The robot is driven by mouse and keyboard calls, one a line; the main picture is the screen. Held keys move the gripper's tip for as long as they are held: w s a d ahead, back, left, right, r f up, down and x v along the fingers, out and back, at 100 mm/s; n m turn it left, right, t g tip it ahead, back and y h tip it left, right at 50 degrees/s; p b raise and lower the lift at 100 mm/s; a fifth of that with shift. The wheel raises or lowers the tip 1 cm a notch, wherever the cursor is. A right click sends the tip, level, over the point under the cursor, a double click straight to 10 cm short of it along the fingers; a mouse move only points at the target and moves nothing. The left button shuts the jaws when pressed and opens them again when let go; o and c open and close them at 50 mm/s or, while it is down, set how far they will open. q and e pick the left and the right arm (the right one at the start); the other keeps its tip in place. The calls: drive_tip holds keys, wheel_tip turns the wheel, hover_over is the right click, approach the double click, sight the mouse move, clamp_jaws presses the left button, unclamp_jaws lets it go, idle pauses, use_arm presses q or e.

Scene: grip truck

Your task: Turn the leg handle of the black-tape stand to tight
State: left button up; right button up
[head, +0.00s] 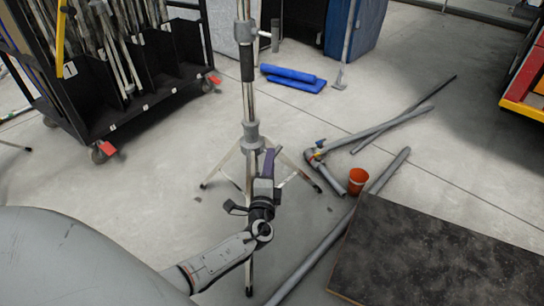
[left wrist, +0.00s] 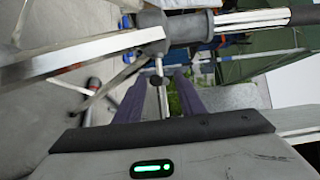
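The stand (head: 251,132) is upright in the middle of the head view, with black tape (head: 247,64) around its silver pole and splayed legs below a grey collar. In the left wrist view the grey collar (left wrist: 185,27) lies sideways at the top. A small leg handle (left wrist: 156,80) juts from it toward my fingers. My left gripper (head: 264,163) is at the stand, just below the collar. In the wrist view its two purple fingers (left wrist: 160,98) are apart, with the handle in line with the gap; contact cannot be made out. My right gripper is out of view.
A black cart (head: 150,100) with several stands is at the back left. Grey pipes (head: 375,130) and an orange cup (head: 357,180) lie to the right, near a dark board (head: 440,255). Blue rolls (head: 290,74) lie behind. Open floor is at the right.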

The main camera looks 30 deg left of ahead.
use_arm(q)
drive_tip(key=shift+b+x, duration=0.5)
drive_tip(key=shift+x, duration=1.8)
drive_tip(key=shift+c, duration=0.5)
